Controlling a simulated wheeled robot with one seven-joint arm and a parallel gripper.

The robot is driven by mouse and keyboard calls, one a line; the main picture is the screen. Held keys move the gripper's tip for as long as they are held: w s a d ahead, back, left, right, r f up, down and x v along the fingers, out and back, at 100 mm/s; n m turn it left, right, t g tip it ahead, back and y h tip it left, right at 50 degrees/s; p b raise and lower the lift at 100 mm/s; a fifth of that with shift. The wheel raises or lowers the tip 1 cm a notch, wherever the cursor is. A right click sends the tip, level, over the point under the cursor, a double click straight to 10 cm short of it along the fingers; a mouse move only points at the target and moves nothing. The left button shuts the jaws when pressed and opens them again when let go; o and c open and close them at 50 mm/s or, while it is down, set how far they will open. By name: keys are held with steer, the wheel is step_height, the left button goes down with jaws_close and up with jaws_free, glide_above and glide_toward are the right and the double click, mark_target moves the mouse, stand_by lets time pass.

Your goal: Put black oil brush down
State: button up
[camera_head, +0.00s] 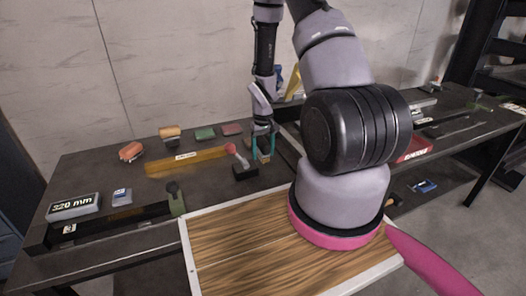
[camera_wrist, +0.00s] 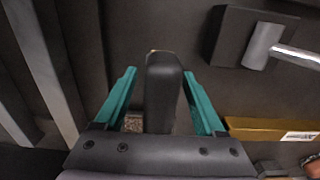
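The black oil brush (camera_wrist: 163,92) stands between my two teal fingers in the wrist view, its dark rounded handle pointing up. A small speckled patch, perhaps its bristles, shows beside the left finger. My gripper (camera_wrist: 160,78) is open around the handle, with a gap on the left and a narrower one on the right. In the head view my gripper (camera_head: 264,143) is low over the dark table (camera_head: 108,172), with a tan part of the brush (camera_head: 265,157) between the fingers. Whether the brush touches the table is hard to tell.
A black block with a red-tipped lever (camera_head: 244,170) stands just left of my gripper. A yellow labelled bar (camera_head: 187,161) lies further left. A wooden panel with a white frame (camera_head: 225,240) is in front. Sponges and boxes sit at the back left.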

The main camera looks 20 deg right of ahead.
step_height(320, 180, up, 13)
steer(key=shift+f, duration=0.1)
steer(key=s+a+r+m+t, duration=0.1)
steer(key=s+a+r+t, duration=0.1)
steer(key=r, duration=0.8)
steer(key=s+a+r+m+t, duration=0.1)
steer(key=s+r, duration=0.2)
steer(key=r, duration=0.8)
steer(key=s+a+r+m+t+y, duration=0.1)
steer(key=s+a+r+t, duration=0.1)
steer(key=s+r, duration=0.4)
steer(key=s+a+r+m+t+y, duration=0.1)
steer(key=s+a+r+t, duration=0.1)
steer(key=s+r, duration=0.5)
steer(key=shift+s+a, duration=0.3)
steer(key=shift+s, duration=0.1)
